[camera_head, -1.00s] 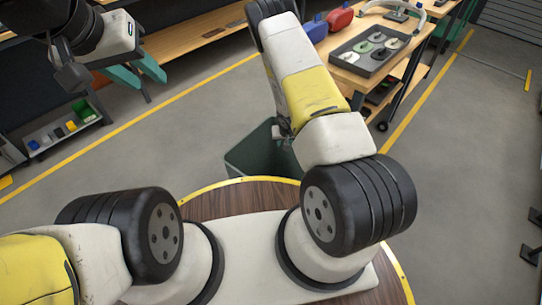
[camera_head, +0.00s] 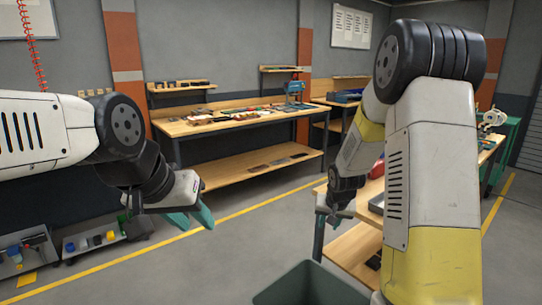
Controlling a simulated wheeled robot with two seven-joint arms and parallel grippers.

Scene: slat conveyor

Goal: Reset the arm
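My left arm comes in from the left, and its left gripper (camera_head: 196,220) hangs over the floor with its two teal fingers apart and nothing between them. My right arm rises close to the camera, bends at a black joint near the top and reaches down again. Its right gripper (camera_head: 335,217) is at the lower end, in front of the right-hand workbench. Its fingers are small and dark, so I cannot tell whether they are open or shut.
A dark green bin (camera_head: 308,287) stands at the bottom, below the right gripper. The right-hand workbench (camera_head: 352,250) is close behind the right arm. A long workbench (camera_head: 240,124) runs along the back wall. Small colored bins (camera_head: 90,241) sit low at the left. The middle floor is clear.

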